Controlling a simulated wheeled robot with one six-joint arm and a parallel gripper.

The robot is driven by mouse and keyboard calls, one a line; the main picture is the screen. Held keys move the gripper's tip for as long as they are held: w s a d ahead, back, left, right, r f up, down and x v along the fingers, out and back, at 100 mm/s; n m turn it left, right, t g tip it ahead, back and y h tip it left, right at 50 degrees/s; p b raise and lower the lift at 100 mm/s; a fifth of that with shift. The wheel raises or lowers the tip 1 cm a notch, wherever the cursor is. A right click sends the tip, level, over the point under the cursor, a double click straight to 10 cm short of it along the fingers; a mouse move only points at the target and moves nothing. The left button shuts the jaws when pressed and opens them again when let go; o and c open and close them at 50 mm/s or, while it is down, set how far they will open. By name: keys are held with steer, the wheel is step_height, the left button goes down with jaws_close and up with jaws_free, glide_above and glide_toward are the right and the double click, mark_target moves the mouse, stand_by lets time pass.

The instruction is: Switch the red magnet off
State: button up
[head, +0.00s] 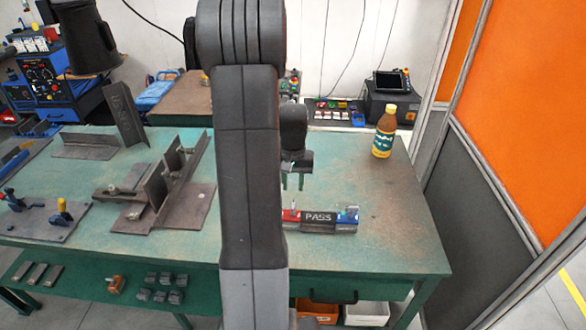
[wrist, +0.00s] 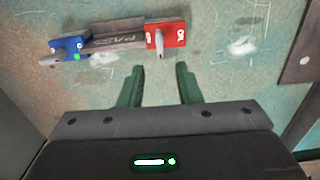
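The red magnet (wrist: 176,37) sits at the right end of a dark steel bar marked PASS (wrist: 116,38) in the wrist view. Its grey lever (wrist: 160,42) points toward my gripper, and white lettering that looks like "ON" shows beside it. A blue magnet (wrist: 66,47) is at the bar's other end, its lever pointing left. In the head view the red magnet (head: 291,215) is partly hidden by my arm. My gripper (wrist: 159,87) is open and empty, fingers apart, short of the red magnet. In the head view my gripper (head: 293,182) hangs above the table behind the bar.
The green table (head: 390,220) is bare around the bar. A brown bottle with a yellow cap (head: 383,132) stands at the back right. Welded steel brackets (head: 165,190) and a clamp plate (head: 45,220) occupy the left. An orange panel (head: 535,120) rises at the right.

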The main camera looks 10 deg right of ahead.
mark_target(293, 203)
step_height(293, 203, up, 6)
steer(key=shift+r, duration=0.25)
stand_by(0.4)
step_height(293, 203, down, 14)
steer(key=shift+r+p, duration=0.1)
steer(key=shift+p, duration=0.5)
stand_by(0.4)
